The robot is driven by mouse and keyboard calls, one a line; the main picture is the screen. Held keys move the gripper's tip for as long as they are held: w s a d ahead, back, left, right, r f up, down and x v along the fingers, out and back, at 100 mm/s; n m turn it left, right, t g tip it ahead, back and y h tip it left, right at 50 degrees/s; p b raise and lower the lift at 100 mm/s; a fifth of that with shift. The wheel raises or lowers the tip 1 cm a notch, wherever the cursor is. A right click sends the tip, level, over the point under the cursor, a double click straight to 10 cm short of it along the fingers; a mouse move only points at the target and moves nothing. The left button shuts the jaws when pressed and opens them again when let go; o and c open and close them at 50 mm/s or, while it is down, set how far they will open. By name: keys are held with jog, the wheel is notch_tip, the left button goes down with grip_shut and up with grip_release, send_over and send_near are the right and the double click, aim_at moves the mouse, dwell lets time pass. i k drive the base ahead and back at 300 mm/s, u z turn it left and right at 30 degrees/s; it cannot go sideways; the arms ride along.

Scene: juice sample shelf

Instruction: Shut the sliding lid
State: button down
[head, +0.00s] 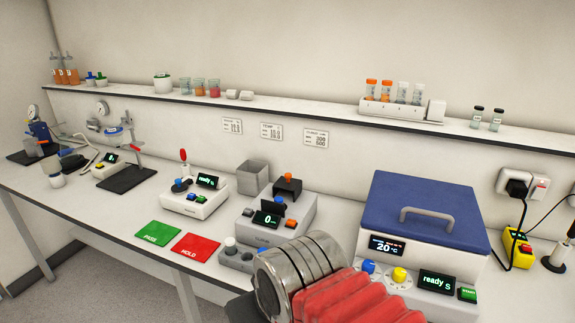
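A blue lid (420,199) with a grey bar handle (427,214) lies on top of a white box-shaped device (436,259) at the right of the bench. The lid covers all of the device's top that I can see, and I see no opening beside it. Whether it is the sliding lid I cannot tell for sure. The device's small display reads 20 °C. My gripper does not show; only what looks like part of my arm, with steel rings and red ribs, rises at the bottom centre, in front of and left of the device.
A control panel (437,282) reading "ready" with blue and yellow knobs stands before the device, partly hidden by my arm. A yellow box (518,248) with a black cable is to the right. Green (158,233) and red (196,248) mats lie left. A shelf with tubes runs behind.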

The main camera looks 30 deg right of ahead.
aim_at(286, 182)
jog(key=u, duration=0.05)
jog(key=i, duration=1)
jog(key=z, duration=0.05)
